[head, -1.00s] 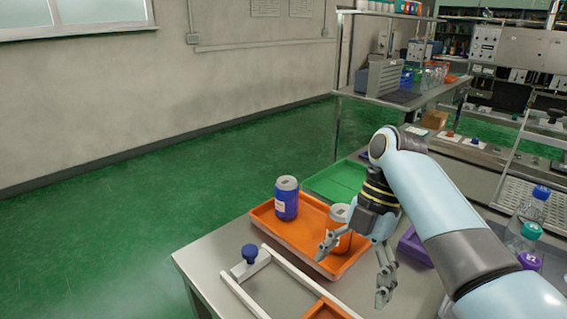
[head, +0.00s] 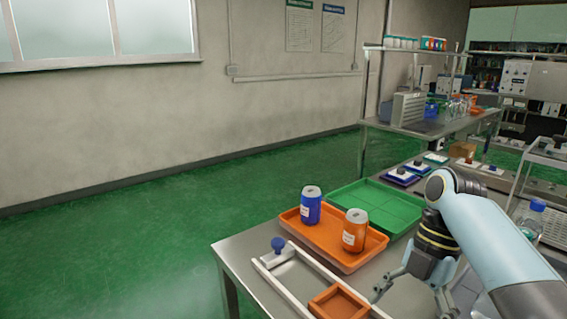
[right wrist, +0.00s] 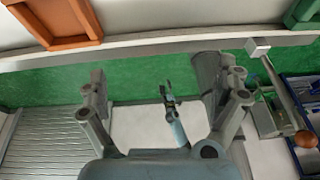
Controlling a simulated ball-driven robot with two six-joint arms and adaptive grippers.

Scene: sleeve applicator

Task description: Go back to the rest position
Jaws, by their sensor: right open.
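My right gripper (head: 412,290) is open and empty at the table's right side, right of the orange tray (head: 325,248) and apart from it. Its two spread fingers also frame the right wrist view (right wrist: 165,85), with nothing between them. In that view a small, distant light-blue arm ends in a gripper (right wrist: 168,93), which looks like my left one; its jaws are too small to judge. The head view does not show it. A blue can (head: 310,206) and an orange can (head: 354,231) stand upright on the orange tray.
A white-railed fixture with a blue knob (head: 278,244) and a small orange wooden tray (head: 338,302) lies at the table's front. Blue-and-white trays (head: 402,175) stand further back. Green floor is clear at left.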

